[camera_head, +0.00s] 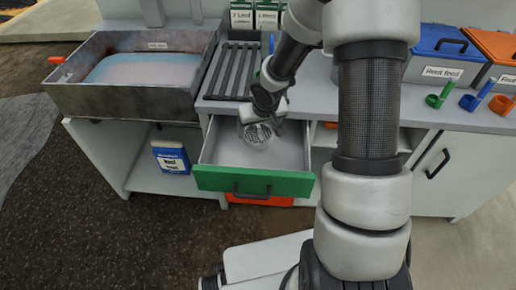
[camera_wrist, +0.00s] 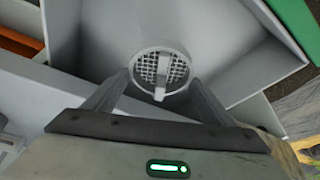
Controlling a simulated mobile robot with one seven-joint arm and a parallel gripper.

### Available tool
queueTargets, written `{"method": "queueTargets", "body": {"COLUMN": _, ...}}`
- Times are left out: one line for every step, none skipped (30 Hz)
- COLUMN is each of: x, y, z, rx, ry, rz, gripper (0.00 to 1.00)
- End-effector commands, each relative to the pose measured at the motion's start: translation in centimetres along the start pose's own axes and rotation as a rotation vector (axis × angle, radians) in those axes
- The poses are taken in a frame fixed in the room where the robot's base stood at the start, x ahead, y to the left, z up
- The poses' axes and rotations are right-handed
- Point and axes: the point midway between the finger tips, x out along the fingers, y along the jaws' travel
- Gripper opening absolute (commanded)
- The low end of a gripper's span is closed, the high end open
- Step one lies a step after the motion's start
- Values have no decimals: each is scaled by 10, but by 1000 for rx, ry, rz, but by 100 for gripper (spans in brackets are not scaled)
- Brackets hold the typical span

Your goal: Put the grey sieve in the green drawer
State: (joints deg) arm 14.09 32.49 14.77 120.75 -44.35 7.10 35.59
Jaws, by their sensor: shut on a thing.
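The green drawer (camera_head: 254,181) is pulled out from the bench, with a green front, a dark handle and a pale grey inside. The grey sieve (camera_head: 257,137), round with a mesh, is inside the outline of the open drawer, toward its back. My gripper (camera_head: 262,120) is above the drawer. In the wrist view the sieve (camera_wrist: 161,72) sits between the fingertips of my gripper (camera_wrist: 160,82), which is shut on it. The drawer's inside (camera_wrist: 225,45) lies behind the sieve. I cannot tell whether the sieve touches the drawer floor.
An orange drawer (camera_head: 262,200) lies below the green one. A metal basin (camera_head: 75,97) is at the left and a slatted rack (camera_head: 232,72) behind the drawer. A blue bin (camera_head: 436,58) and an orange bin (camera_head: 497,52) stand at the right. A blue-white packet (camera_head: 171,158) is on the lower shelf.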

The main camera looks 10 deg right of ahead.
Motion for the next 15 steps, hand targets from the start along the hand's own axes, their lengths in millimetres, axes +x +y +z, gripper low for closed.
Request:
{"method": "queueTargets", "body": {"x": 12, "y": -1, "z": 5, "rx": -3, "ry": 0, "rz": -1, "gripper": 55}}
{"method": "queueTargets", "body": {"x": 15, "y": -1, "z": 6, "rx": -2, "ry": 0, "rz": 0, "gripper": 55}}
{"method": "queueTargets", "body": {"x": 18, "y": 0, "z": 7, "rx": -2, "ry": 0, "rz": 0, "gripper": 55}}
{"method": "queueTargets", "body": {"x": 20, "y": 0, "z": 8, "rx": -2, "ry": 1, "rz": 0, "gripper": 55}}
{"method": "queueTargets", "body": {"x": 21, "y": -1, "z": 8, "rx": -1, "ry": 1, "rz": 0, "gripper": 55}}
{"method": "queueTargets", "body": {"x": 22, "y": 0, "z": 9, "rx": 0, "ry": 1, "rz": -1, "gripper": 55}}
{"method": "queueTargets", "body": {"x": 24, "y": 0, "z": 10, "rx": 0, "ry": 1, "rz": 0, "gripper": 55}}
{"method": "queueTargets", "body": {"x": 26, "y": 0, "z": 10, "rx": 0, "ry": 1, "rz": 0, "gripper": 55}}
{"method": "queueTargets", "body": {"x": 30, "y": 0, "z": 12, "rx": 0, "ry": 0, "rz": 0, "gripper": 55}}
{"method": "queueTargets", "body": {"x": 34, "y": 0, "z": 14, "rx": -2, "ry": -1, "rz": 0, "gripper": 55}}
{"method": "queueTargets", "body": {"x": 38, "y": -1, "z": 16, "rx": -3, "ry": -1, "rz": 0, "gripper": 55}}
{"method": "queueTargets", "body": {"x": 45, "y": -1, "z": 19, "rx": -3, "ry": -1, "rz": 0, "gripper": 55}}
{"method": "queueTargets", "body": {"x": 50, "y": -1, "z": 21, "rx": -1, "ry": -1, "rz": 0, "gripper": 55}}
{"method": "queueTargets", "body": {"x": 54, "y": -1, "z": 23, "rx": -2, "ry": -1, "rz": 0, "gripper": 55}}
{"method": "queueTargets", "body": {"x": 60, "y": -1, "z": 25, "rx": -3, "ry": -2, "rz": 0, "gripper": 55}}
